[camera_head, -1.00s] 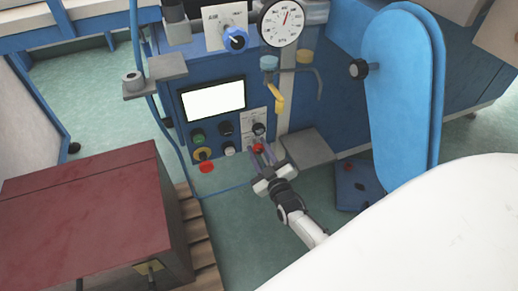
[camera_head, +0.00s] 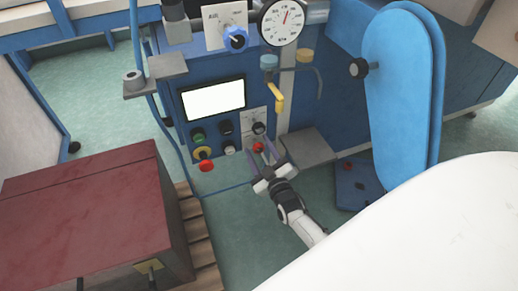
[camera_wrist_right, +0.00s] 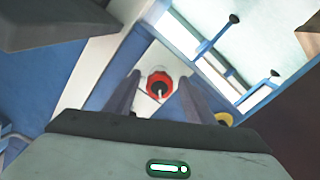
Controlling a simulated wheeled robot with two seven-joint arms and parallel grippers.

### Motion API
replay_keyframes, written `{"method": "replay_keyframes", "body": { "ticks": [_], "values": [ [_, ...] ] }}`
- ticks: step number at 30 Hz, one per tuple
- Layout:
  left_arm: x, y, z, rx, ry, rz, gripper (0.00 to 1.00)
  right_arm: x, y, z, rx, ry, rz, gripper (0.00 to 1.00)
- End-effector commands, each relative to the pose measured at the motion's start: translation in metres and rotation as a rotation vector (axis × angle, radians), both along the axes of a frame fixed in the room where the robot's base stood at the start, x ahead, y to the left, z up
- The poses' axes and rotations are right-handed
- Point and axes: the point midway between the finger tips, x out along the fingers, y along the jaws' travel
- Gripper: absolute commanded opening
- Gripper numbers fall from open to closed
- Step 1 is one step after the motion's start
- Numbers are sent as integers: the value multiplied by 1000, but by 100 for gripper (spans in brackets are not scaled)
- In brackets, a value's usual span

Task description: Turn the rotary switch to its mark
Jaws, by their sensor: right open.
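A white plate (camera_head: 246,117) on the blue machine's front panel carries a dark knob (camera_head: 259,128) and, below it, a small red round switch (camera_head: 258,147). In the right wrist view the red switch (camera_wrist_right: 160,86) shows a light pointer-like bar and lies between my two fingers. I cannot tell its mark. My right gripper (camera_head: 266,154) is open in front of it, and its fingers (camera_wrist_right: 158,95) reach toward the switch on either side. Contact cannot be told. My left gripper is not in view.
Beside the switch are a green button (camera_head: 197,136), a white button (camera_head: 229,149) and a red stop button (camera_head: 206,166) with a yellow collar. A blue knob (camera_head: 235,39) and a gauge (camera_head: 283,22) are above. A grey ledge (camera_head: 308,147) juts out at the right.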

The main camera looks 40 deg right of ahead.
Motion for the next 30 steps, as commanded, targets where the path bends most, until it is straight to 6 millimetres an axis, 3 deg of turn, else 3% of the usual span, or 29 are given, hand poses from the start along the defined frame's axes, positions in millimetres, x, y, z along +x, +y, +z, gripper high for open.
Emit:
{"method": "replay_keyframes", "body": {
  "ticks": [8, 21, 30],
  "values": [
    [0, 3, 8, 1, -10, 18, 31, -15, 4, 3, 1, 2, 0, 49],
    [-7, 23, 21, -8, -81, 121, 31, -91, 22, 2, 1, 2, 0, 49],
    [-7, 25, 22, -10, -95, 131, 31, -100, 24, 0, 1, -1, 1, 49]
  ]
}}
